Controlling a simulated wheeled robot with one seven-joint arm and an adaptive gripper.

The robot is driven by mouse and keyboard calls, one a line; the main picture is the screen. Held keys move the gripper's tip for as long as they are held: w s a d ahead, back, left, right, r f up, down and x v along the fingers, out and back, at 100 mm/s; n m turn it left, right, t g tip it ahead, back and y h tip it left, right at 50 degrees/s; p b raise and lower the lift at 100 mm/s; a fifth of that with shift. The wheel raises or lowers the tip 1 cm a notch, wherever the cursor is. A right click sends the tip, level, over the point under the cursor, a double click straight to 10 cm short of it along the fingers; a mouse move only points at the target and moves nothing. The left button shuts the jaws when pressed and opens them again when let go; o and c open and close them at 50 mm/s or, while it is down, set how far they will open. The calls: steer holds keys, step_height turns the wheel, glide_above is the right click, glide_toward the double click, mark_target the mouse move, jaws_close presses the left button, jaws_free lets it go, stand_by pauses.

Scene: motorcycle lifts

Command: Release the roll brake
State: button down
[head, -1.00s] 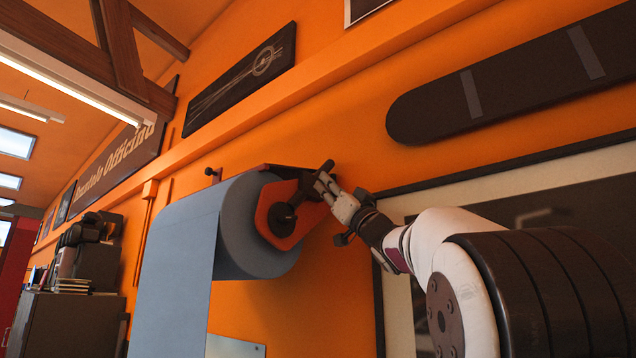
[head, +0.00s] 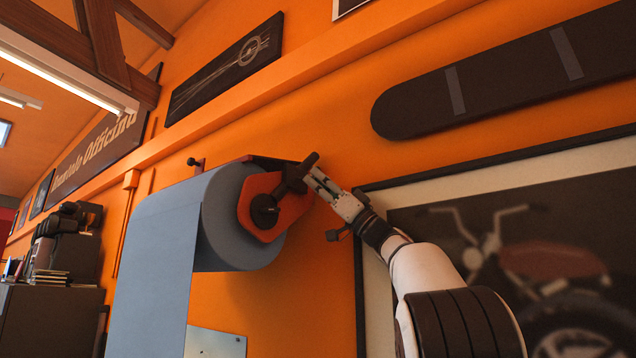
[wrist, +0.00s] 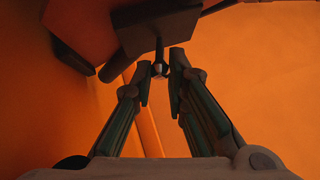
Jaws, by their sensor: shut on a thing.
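A blue-grey roll (head: 225,225) hangs on the orange wall with its sheet draping down. An orange-red bracket plate (head: 290,212) covers its right end. A dark hub (head: 264,210) sits on that plate, and a dark lever with a crosswise handle (head: 302,170), apparently the roll brake, runs from it up and right. My gripper (head: 312,180) reaches it from the right and is shut at the handle. In the wrist view, the fingertips of my gripper (wrist: 161,68) close around a small pin under the dark handle block (wrist: 158,28). The exact contact is dark.
A framed motorcycle picture (head: 520,250) is on the wall beside my arm. A dark skateboard-shaped board (head: 500,75) hangs above. A dark cabinet (head: 45,320) with books stands at the lower left.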

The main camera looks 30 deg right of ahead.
steer(key=shift+r, duration=0.1)
steer(key=c, duration=1.6)
jaws_free()
